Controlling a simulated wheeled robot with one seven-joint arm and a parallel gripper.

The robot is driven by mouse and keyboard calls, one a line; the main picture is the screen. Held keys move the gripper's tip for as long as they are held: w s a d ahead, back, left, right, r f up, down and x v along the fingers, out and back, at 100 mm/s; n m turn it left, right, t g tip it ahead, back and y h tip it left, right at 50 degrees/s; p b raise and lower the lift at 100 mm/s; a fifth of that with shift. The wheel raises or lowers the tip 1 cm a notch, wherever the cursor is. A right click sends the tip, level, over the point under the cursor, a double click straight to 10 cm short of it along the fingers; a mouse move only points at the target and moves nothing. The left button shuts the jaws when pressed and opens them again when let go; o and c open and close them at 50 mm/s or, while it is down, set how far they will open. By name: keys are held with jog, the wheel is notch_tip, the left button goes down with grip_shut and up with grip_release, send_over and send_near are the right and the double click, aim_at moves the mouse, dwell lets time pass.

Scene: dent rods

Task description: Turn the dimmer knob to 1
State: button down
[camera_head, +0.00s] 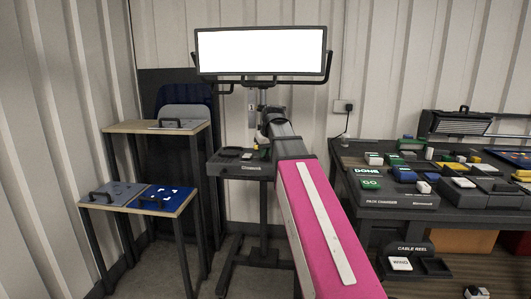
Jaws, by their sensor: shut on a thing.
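The lit lamp panel (261,51) is a wide white rectangle in a dark frame, held on a stand at the upper middle. Below it, a small dark control box (238,168) sits on the stand. My gripper (262,141) is small and far off, pointing down over the right part of this box. It is shut at the dimmer knob, which is mostly hidden by the gripper and my pink arm. The knob's pointer and any numbers around it are too small to read.
On the left stand two low tables (160,127) with handled boards. On the right, a dark workbench (345,160) carries boxes and many coloured blocks, including a GO button (371,184). A wall socket (344,106) is behind. The floor between the left tables and the stand is clear.

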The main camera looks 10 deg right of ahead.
jog(key=shift+m+h, duration=0.4)
jog(key=shift+m, duration=0.6)
jog(key=c, duration=1.1)
grip_release()
jog(key=v, duration=1)
jog(key=shift+s+r, duration=0.25)
jog(key=shift+r, duration=0.05)
